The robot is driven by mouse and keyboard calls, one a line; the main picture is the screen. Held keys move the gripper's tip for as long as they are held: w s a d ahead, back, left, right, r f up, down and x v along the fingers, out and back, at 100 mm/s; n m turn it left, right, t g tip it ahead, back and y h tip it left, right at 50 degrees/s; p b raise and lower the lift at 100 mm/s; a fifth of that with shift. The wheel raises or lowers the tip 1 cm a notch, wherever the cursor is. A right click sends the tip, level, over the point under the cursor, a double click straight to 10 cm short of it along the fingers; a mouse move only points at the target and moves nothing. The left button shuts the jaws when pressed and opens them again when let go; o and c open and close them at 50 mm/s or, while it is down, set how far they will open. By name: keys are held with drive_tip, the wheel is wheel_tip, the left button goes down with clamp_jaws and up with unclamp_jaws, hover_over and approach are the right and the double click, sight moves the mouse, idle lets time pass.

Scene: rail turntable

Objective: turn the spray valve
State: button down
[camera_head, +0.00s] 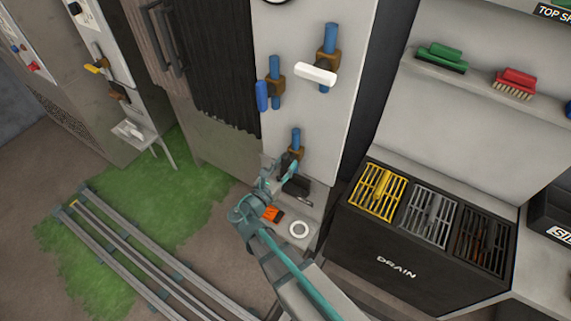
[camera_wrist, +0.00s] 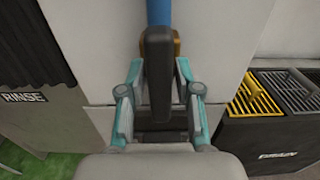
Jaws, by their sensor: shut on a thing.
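A valve with a black lever handle (camera_wrist: 159,85) sits low on the pale wall panel, on a blue pipe (camera_head: 296,138) with a brass body (camera_wrist: 175,42). My gripper (camera_head: 281,172) is at this lowest valve. In the wrist view its teal fingers (camera_wrist: 159,100) stand on both sides of the black handle and are shut on it. The handle hangs straight down in that view. Above are a valve with a white handle (camera_head: 316,72), lying roughly sideways, and one with a blue handle (camera_head: 262,96), pointing down. No label marks which is the spray valve.
A low ledge below the panel holds a white ring (camera_head: 299,229), an orange item (camera_head: 273,214) and a dark box (camera_head: 297,186). The drain unit (camera_head: 397,268) stands close on the right. Floor rails (camera_head: 130,250) run at left. A dark curtain (camera_head: 215,70) hangs left of the panel.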

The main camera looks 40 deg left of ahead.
drive_tip(key=c, duration=1)
unclamp_jaws()
drive_tip(key=shift+s, duration=0.15)
drive_tip(key=s, duration=1.1)
drive_tip(key=shift+s+d, duration=0.3)
drive_tip(key=shift+s, duration=0.05)
drive_tip(key=shift+m, duration=0.3)
